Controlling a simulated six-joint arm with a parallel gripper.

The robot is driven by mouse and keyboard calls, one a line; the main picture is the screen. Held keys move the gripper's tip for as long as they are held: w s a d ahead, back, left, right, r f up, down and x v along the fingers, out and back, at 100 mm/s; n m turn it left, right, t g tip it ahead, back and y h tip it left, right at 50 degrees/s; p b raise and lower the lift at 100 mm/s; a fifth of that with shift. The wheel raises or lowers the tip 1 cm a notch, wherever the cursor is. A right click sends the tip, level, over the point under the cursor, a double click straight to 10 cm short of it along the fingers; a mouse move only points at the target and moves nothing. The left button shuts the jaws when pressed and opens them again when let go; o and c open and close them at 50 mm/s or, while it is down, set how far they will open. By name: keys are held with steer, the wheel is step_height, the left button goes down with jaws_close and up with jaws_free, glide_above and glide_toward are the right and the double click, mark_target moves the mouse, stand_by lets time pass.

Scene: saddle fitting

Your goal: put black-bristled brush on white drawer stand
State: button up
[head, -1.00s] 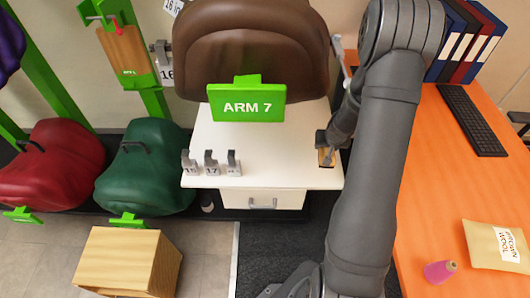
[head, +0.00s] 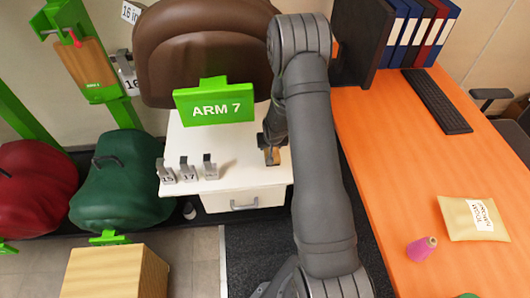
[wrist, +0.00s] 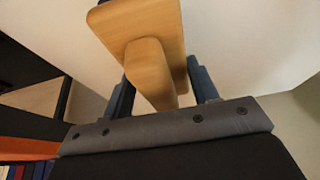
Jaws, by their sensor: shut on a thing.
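The white drawer stand (head: 235,169) is in the middle of the head view, with a white top and a front drawer. My gripper (head: 270,154) is at the right part of its top and is shut on the brush. The brush (head: 272,157) shows there only as a small tan piece. In the wrist view its pale wooden body (wrist: 150,72) sits between the two dark fingers of my gripper (wrist: 160,92). The black bristles are not visible. I cannot tell whether the brush touches the stand top.
Several grey numbered pieces (head: 187,172) stand along the top's front left edge. A green ARM 7 sign (head: 214,104) and a brown saddle (head: 205,50) are behind. An orange desk (head: 400,160) is to the right. The top between the numbered pieces and my gripper is clear.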

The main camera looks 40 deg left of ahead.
mark_target(265, 152)
steer(key=shift+s+a+f, duration=0.2)
steer(key=shift+a+f, duration=0.2)
steer(key=shift+a, duration=0.2)
steer(key=shift+s+a+f, duration=0.15)
steer(key=shift+a+f, duration=0.25)
steer(key=shift+a, duration=0.15)
steer(key=shift+f, duration=1.9)
steer(key=shift+f, duration=0.2)
steer(key=o, duration=1.1)
steer(key=shift+c, duration=0.2)
steer(key=shift+r, duration=0.15)
steer(key=v, duration=1.2)
steer(key=x, duration=1.2)
